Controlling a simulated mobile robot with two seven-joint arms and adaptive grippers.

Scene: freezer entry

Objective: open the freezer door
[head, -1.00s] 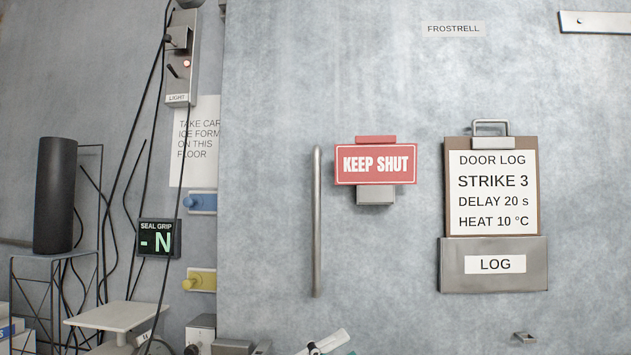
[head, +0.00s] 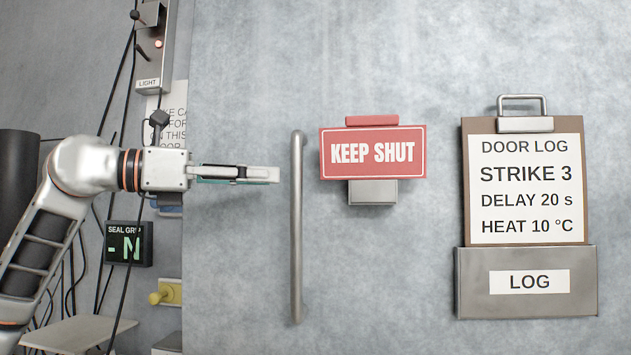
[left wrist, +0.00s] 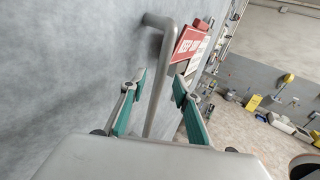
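The freezer door (head: 400,275) is a pale grey mottled panel and looks closed. Its handle (head: 297,230) is an upright grey bar near the door's left edge. My left gripper (head: 277,175) comes in level from the left, with its tips just left of the handle's upper part and a small gap showing. In the left wrist view the teal-padded fingers (left wrist: 159,80) are apart, and the handle (left wrist: 160,95) shows between them, touching neither visibly. I cannot tell how deep it sits. My right gripper is not in view.
A red KEEP SHUT sign (head: 372,152) is mounted right of the handle. A door log clipboard (head: 468,190) stands in a metal LOG holder (head: 530,305) farther right. At left are a SEAL GRIP display (head: 127,244), a light switch box (head: 151,50), cables and a yellow bracket (head: 170,291).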

